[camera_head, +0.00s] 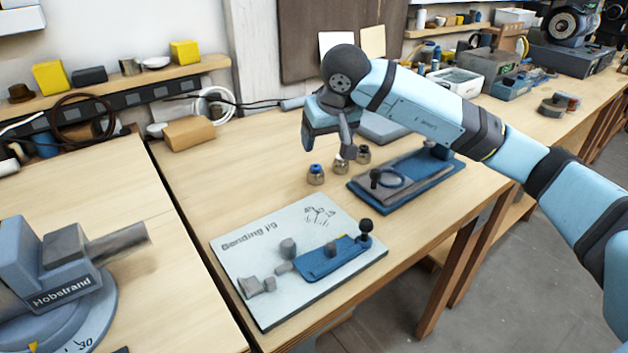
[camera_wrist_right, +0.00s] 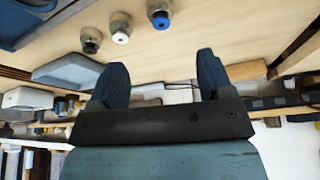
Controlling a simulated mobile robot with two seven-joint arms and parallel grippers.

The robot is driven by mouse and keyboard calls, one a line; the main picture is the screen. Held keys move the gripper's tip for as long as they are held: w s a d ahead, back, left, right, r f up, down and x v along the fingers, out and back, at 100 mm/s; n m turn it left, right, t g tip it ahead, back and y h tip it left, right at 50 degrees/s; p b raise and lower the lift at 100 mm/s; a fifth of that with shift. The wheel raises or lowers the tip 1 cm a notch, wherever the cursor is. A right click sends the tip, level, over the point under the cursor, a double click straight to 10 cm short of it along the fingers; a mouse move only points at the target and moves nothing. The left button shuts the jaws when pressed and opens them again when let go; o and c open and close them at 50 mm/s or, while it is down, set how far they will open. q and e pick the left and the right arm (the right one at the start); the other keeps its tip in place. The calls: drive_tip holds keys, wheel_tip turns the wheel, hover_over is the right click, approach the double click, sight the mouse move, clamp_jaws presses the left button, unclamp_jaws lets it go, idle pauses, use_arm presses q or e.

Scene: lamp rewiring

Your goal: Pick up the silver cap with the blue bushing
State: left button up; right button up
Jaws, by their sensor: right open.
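The silver cap with the blue bushing (camera_head: 315,175) stands upright on the wooden bench, nearest and leftmost of a row of three caps. It shows at the top of the wrist view (camera_wrist_right: 159,15), partly cut by the edge. Beside it stand a cap with a white bushing (camera_head: 341,166) and a cap with a dark bushing (camera_head: 363,154). My right gripper (camera_head: 328,150) is open and empty above and behind the row, its fingers pointing down. In the wrist view the caps lie beyond the spread fingertips (camera_wrist_right: 160,68), apart from them. My left gripper is not in view.
A bending jig board (camera_head: 240,262) lies in front of the caps, and a blue tray-like fixture (camera_head: 425,178) to their right. A grey block (camera_head: 384,128) sits behind. The bench left of the caps is clear. A blue-grey machine (camera_head: 50,270) stands at lower left.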

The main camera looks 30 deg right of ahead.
sight(317, 168)
drive_tip(key=b+x, duration=0.2)
drive_tip(key=x, duration=1)
drive_tip(key=shift+w+f, duration=0.1)
drive_tip(key=shift+f, duration=0.25)
drive_tip(key=shift+r, duration=0.1)
drive_tip(key=shift+c, duration=0.4)
drive_tip(key=c, duration=1)
